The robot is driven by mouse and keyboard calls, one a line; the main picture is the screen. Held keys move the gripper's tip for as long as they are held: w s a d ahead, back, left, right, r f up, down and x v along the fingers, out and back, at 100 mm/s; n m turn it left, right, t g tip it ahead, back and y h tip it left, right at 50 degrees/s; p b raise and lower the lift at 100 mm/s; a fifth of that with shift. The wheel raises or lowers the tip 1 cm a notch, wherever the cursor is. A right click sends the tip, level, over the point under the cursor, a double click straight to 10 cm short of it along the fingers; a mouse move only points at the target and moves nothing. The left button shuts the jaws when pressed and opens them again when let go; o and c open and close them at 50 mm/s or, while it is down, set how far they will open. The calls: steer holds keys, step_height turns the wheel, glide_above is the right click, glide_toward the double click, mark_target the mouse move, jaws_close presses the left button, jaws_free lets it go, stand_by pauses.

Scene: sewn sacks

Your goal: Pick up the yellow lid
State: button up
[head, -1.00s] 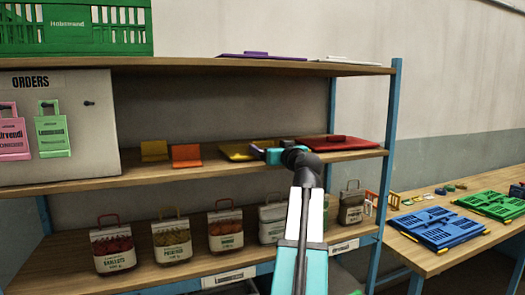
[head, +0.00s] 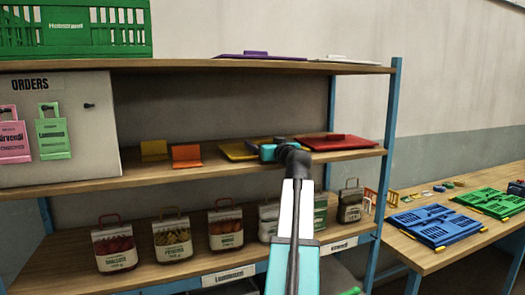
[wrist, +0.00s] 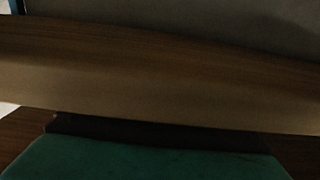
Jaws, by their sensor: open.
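The yellow lid (head: 237,152) lies flat on the middle shelf, between an orange piece and the red lid. Its right part is partly hidden behind my gripper (head: 265,152). My gripper is open, at the front right of the yellow lid in the head view. I cannot tell whether it touches the lid; nothing shows held in it. The wrist view shows a wooden board edge and a dark green surface at the bottom; no yellow lid is visible there.
The red lid (head: 337,142) lies close to the right of my gripper. An orange piece (head: 186,156) and a small yellow piece (head: 154,150) stand to the left. The top shelf (head: 230,65) is above, with a purple lid (head: 255,54). Filled bags stand below.

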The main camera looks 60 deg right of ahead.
steer(key=c, duration=1.2)
steer(key=shift+r, duration=0.1)
steer(key=shift+c, duration=0.2)
steer(key=shift+r+b, duration=0.7)
steer(key=shift+r, duration=0.9)
steer(key=w+a+r+b+v, duration=0.1)
steer(key=a+b+v, duration=0.1)
steer(key=v, duration=1.4)
steer(key=shift+w+r+b, duration=0.2)
steer(key=shift+r+b, duration=0.2)
steer(key=shift+b, duration=0.4)
steer(key=shift+d, duration=0.1)
